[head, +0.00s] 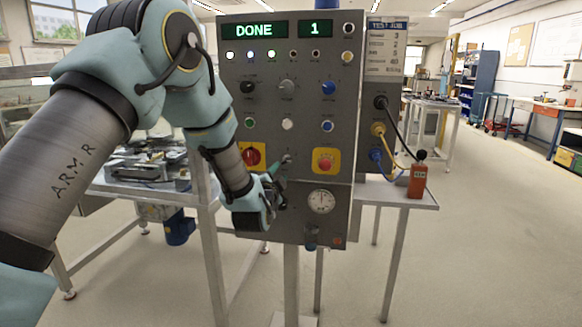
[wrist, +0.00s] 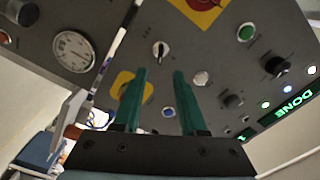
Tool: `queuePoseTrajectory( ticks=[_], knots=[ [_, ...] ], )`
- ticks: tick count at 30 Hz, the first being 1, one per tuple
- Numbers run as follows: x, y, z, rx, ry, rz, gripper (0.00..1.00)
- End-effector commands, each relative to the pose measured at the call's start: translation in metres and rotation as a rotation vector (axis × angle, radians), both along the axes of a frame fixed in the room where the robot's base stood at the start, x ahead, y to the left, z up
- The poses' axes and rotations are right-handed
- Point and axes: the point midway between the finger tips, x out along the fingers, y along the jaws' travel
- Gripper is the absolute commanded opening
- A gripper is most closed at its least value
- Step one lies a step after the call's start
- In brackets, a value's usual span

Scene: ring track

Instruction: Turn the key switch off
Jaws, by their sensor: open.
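The key switch (head: 287,158) is a small silver switch on the grey control panel (head: 260,120), between a red knob on a yellow plate and a red button on a yellow plate. In the wrist view the key switch (wrist: 160,49) shows a pale round collar with a dark slim part across it. My gripper (head: 277,175) is close to the panel, just below the switch in the head view. In the wrist view my gripper (wrist: 160,72) has its two green fingers apart, with nothing between them; the switch shows just beyond the tips. I cannot see contact.
The red knob (head: 252,155) and red button (head: 325,160) flank the switch; a gauge (head: 321,201) lies below. The display (head: 254,30) reads DONE. Cables hang at the panel's right, above a side shelf with an orange box (head: 417,181). Floor at right is clear.

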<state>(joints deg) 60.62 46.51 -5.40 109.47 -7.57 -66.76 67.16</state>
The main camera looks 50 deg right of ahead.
Motion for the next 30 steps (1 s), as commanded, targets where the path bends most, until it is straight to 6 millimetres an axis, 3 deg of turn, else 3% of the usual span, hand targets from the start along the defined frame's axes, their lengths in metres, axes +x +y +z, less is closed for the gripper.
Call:
queuePoseTrajectory(
  ticks=[15, 21, 30],
  knots=[
    [0.047, -0.070, 0.002, 0.001, 0.005, 0.002, 0.41],
    [0.055, -0.082, 0.001, 0.001, 0.004, 0.002, 0.41],
    [0.056, -0.083, 0.000, 0.001, 0.004, 0.002, 0.41]
  ],
)
